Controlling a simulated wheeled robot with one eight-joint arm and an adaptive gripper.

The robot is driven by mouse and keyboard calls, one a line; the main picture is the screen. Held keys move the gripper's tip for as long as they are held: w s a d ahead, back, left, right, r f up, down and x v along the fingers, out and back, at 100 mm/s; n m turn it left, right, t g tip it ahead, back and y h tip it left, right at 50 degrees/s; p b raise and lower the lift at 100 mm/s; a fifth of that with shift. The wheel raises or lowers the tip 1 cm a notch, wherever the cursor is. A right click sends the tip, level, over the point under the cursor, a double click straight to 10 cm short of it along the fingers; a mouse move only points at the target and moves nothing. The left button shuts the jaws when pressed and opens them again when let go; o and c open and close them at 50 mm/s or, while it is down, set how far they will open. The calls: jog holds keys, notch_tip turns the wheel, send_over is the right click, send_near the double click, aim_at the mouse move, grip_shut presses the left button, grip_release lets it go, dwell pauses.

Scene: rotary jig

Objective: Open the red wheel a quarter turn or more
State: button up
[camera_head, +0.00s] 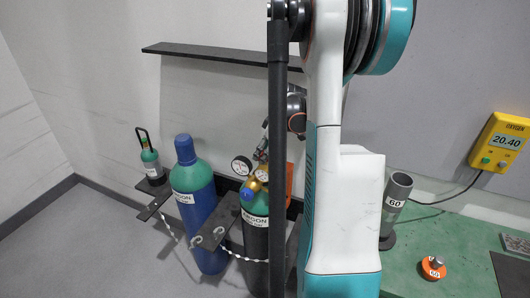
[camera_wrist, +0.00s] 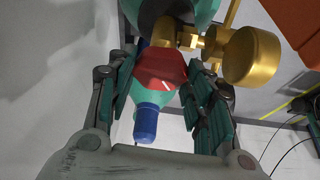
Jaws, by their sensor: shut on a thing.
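The red wheel (camera_wrist: 158,68) shows in the wrist view, with a short white mark on its face. My gripper (camera_wrist: 163,72) has its jointed green-and-grey fingers on the left and right sides of the wheel and is shut on it. A brass valve body and regulator (camera_wrist: 250,55) sit just right of and above the wheel. In the head view, my arm and a dark post hide the wheel and most of the gripper. The dark cylinder with a green shoulder (camera_head: 256,228) carries brass fittings (camera_head: 262,174) and a round gauge (camera_head: 241,166).
A blue cylinder with a green shoulder (camera_head: 196,200) stands to the left, and a small green bottle (camera_head: 151,163) farther left. A dark shelf (camera_head: 215,55) is on the wall. A yellow oxygen meter (camera_head: 502,142), grey tube (camera_head: 396,195) and orange weight (camera_head: 433,268) are at right.

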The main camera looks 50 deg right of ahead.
jog(key=o, duration=1)
jog(key=shift+o, duration=0.2)
jog(key=shift+m, duration=0.3)
